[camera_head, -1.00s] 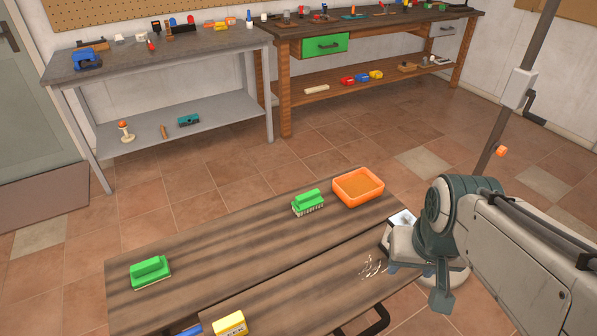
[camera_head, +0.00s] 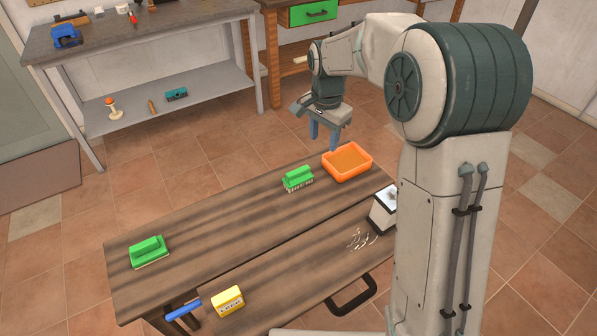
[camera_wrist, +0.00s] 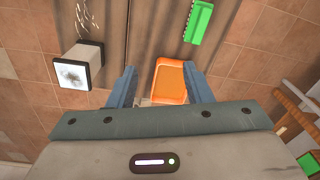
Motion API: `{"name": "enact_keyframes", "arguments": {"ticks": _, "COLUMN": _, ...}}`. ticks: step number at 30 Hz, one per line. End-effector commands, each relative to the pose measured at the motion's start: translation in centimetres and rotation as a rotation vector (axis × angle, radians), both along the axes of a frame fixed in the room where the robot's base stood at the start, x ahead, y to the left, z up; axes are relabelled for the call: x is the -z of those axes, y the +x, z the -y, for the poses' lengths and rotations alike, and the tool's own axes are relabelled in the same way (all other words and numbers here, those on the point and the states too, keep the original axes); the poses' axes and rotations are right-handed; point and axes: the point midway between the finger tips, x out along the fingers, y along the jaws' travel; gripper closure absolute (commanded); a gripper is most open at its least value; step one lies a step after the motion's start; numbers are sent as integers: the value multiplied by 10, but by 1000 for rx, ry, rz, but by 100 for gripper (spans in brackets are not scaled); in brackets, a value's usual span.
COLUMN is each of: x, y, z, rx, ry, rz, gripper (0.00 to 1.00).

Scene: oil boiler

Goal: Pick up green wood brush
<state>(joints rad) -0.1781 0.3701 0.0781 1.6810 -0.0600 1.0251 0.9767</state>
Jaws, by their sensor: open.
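Two green brushes lie on the wooden table. One green brush (camera_head: 298,178), with pale bristles beneath, sits near the table's far edge, left of an orange tray. The other green brush (camera_head: 149,251) sits at the left end, its bristles hardly visible. My gripper (camera_head: 323,136) is above the far side of the table, close to the orange tray in the picture, with its blue fingers pointing down. In the wrist view my gripper (camera_wrist: 159,71) is open with nothing between the fingers. A green brush (camera_wrist: 199,20) shows there at the top, beyond the right finger.
The orange tray (camera_head: 347,162) stands at the table's far right corner. A white-topped block (camera_head: 384,208) and white shavings (camera_head: 361,239) are near my arm. A yellow brush (camera_head: 228,301) and a blue-handled item (camera_head: 183,310) lie at the front. The middle of the table (camera_head: 210,240) is clear.

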Motion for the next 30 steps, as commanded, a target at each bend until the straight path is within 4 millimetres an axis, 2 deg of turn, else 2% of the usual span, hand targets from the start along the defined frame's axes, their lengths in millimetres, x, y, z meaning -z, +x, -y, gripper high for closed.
{"name": "enact_keyframes", "arguments": {"ticks": 1, "x": 8, "y": 14, "z": -12, "rx": 36, "ry": 3, "rz": -15, "gripper": 55}}
{"name": "enact_keyframes", "arguments": {"ticks": 3, "x": 20, "y": 31, "z": -26, "rx": 94, "ry": 8, "rz": -30, "gripper": 55}}
{"name": "enact_keyframes", "arguments": {"ticks": 6, "x": 37, "y": 49, "z": -43, "rx": 170, "ry": 11, "rz": -48, "gripper": 55}}
{"name": "enact_keyframes", "arguments": {"ticks": 10, "x": 53, "y": 63, "z": -58, "rx": 239, "ry": 14, "rz": -62, "gripper": 55}}
{"name": "enact_keyframes", "arguments": {"ticks": 16, "x": 72, "y": 70, "z": -66, "rx": 280, "ry": 15, "rz": -72, "gripper": 55}}
{"name": "enact_keyframes", "arguments": {"ticks": 24, "x": 123, "y": 69, "z": -66, "rx": 280, "ry": 15, "rz": -75, "gripper": 55}}
{"name": "enact_keyframes", "arguments": {"ticks": 30, "x": 146, "y": 70, "z": -66, "rx": 280, "ry": 15, "rz": -70, "gripper": 55}}
